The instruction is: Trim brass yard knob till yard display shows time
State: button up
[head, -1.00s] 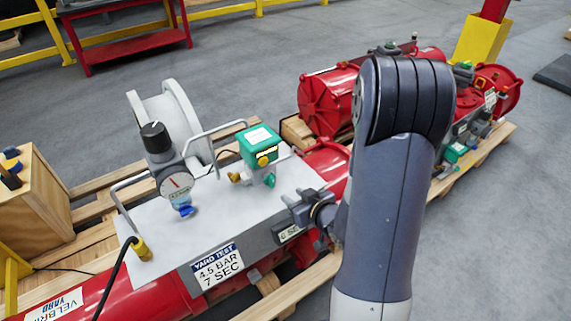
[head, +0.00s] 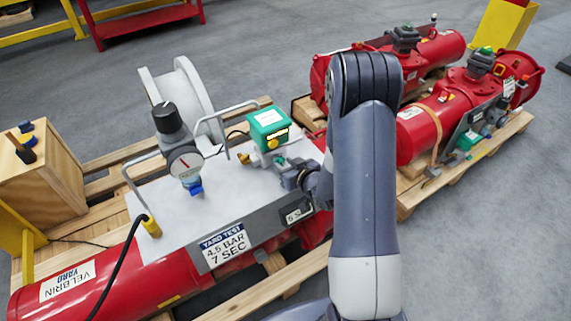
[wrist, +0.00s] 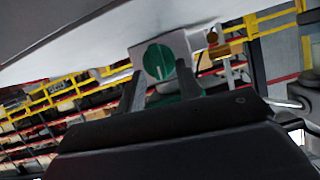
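The brass yard knob (head: 245,158) sticks out at the left of the small valve block on the grey test panel (head: 165,215), below the green box (head: 268,124). A small brass knob (wrist: 212,38) also shows in the wrist view, right of the fingers. My gripper (head: 290,176) is at the right of the valve block, apart from the brass knob. In the wrist view my gripper (wrist: 160,80) has its fingers apart, in front of a green round knob (wrist: 158,60) with a white mark; contact cannot be told. The yard display (head: 293,216) is small, partly legible as a "5".
A sign (head: 224,243) reads 4.5 BAR, 7 SEC. A pressure gauge with a black knob (head: 167,117) and metal handles stand on the panel. A black hose (head: 118,265) runs at left. A second red actuator (head: 420,130) lies at right. Grey floor is open at right.

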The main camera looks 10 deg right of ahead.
jog(key=shift+w, duration=0.1)
jog(key=shift+c, duration=0.4)
grip_shut()
jog(key=shift+a+f+b, duration=0.1)
jog(key=shift+f+b, duration=0.1)
jog(key=shift+b, duration=1)
jog(key=shift+r+n, duration=0.15)
jog(key=shift+n, duration=0.15)
jog(key=shift+o, duration=0.4)
grip_release()
